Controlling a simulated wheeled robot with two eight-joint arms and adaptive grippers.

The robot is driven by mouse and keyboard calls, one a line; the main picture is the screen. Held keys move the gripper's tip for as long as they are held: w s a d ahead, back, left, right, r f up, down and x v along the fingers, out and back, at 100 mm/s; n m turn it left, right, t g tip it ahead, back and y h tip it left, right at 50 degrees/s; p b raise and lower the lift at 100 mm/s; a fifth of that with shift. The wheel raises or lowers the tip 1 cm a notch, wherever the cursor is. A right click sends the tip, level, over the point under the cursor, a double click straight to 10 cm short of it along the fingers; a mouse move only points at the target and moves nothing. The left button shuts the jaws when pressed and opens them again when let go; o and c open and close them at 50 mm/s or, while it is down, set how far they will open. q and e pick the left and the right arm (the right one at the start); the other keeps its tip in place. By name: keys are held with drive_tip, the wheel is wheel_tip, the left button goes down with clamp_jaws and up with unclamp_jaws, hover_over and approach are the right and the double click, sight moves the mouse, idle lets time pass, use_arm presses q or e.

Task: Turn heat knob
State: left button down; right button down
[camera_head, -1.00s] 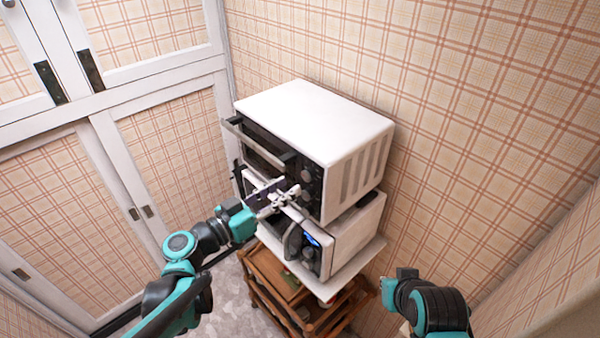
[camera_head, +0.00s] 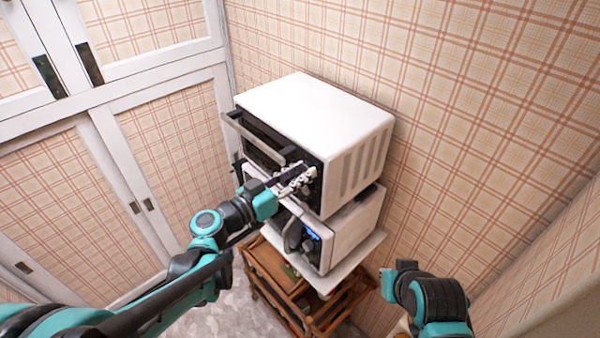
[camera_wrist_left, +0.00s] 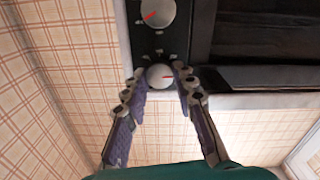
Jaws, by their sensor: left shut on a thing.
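The toaster oven (camera_head: 330,118) is a white box with a dark front. Its control panel carries round silver knobs. My left gripper (camera_head: 312,174) is at the upper part of this panel, hiding most of the knobs in the head view. Another knob (camera_wrist_left: 158,14), also with a red mark, is apart from the fingers. My right gripper is out of view; only its arm shows at lower right.
A white microwave (camera_head: 352,232) with a lit blue display stands under the oven. Both are on a wooden cart (camera_head: 262,262). The oven's door handle (camera_head: 252,138) juts out left of my left gripper. A plaid wall is close behind, and white cupboard doors (camera_head: 170,150) stand left.

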use_arm(q)
drive_tip(key=shift+n, duration=0.4)
drive_tip(key=shift+n+b, duration=0.55)
drive_tip(key=shift+n, duration=0.45)
drive_tip(key=n+b, duration=0.1)
drive_tip(key=n, duration=0.2)
drive_tip(key=shift+n, duration=0.3)
drive_tip(key=n+b, duration=0.1)
drive_tip(key=n, duration=0.2)
drive_tip(key=shift+n, duration=0.3)
drive_tip(key=n+b, duration=0.1)
drive_tip(key=n, duration=0.2)
drive_tip(key=shift+f+n, duration=0.1)
drive_tip(key=shift+n, duration=0.2)
drive_tip(key=shift+n+b, duration=1)
drive_tip(key=shift+n, duration=5.5)
drive_tip(key=shift+f, duration=0.1)
